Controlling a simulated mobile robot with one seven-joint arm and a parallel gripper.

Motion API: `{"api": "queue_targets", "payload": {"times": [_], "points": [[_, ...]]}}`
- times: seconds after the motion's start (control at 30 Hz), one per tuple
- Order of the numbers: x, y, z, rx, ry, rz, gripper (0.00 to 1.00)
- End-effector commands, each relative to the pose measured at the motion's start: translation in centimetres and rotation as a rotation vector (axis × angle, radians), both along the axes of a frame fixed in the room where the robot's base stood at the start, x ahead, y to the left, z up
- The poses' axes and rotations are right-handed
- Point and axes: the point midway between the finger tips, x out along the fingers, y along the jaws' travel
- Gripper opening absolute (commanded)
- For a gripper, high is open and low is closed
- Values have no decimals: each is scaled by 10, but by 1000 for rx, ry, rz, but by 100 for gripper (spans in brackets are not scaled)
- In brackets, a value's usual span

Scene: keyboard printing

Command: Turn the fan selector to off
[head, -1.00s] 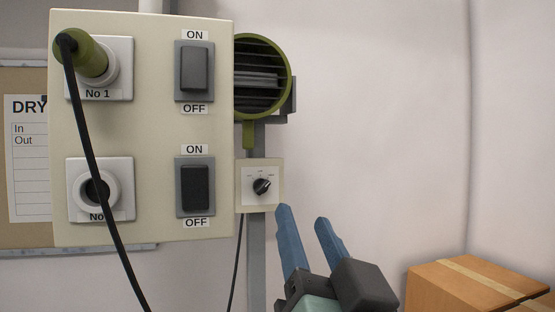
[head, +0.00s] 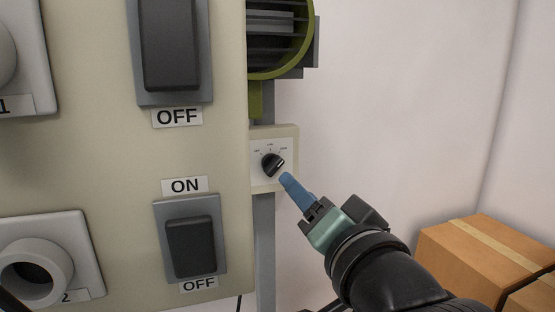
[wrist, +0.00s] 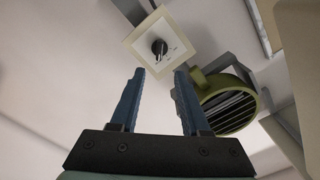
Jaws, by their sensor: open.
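The fan selector (head: 273,164) is a round black knob with a light pointer line on a small cream plate (head: 288,137). Small labels sit in an arc above it, too small to read. My gripper (head: 287,178) has blue fingers and stands just right of and below the knob in the head view. In the wrist view the gripper (wrist: 160,75) is open and empty, with the knob (wrist: 159,47) ahead of and between its fingertips, apart from them. The green-rimmed fan (head: 285,35) is above the selector; it also shows in the wrist view (wrist: 230,104).
A large cream panel (head: 110,150) with rocker switches and sockets stands close on the left. A grey post (head: 264,235) runs below the selector. Cardboard boxes (head: 470,255) lie at the lower right. The wall to the right of the selector is clear.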

Motion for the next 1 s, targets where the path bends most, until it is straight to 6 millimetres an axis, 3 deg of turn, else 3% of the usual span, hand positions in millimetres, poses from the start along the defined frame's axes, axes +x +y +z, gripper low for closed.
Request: {"api": "queue_targets", "payload": {"times": [0.2,0.43,0.63,0.93,1.0], "points": [[46,16,6,0,4,3,46],[81,27,4,-2,2,1,46],[94,31,2,-2,0,1,46],[96,32,1,-2,-1,1,46],[96,32,1,-2,-1,1,37]]}}
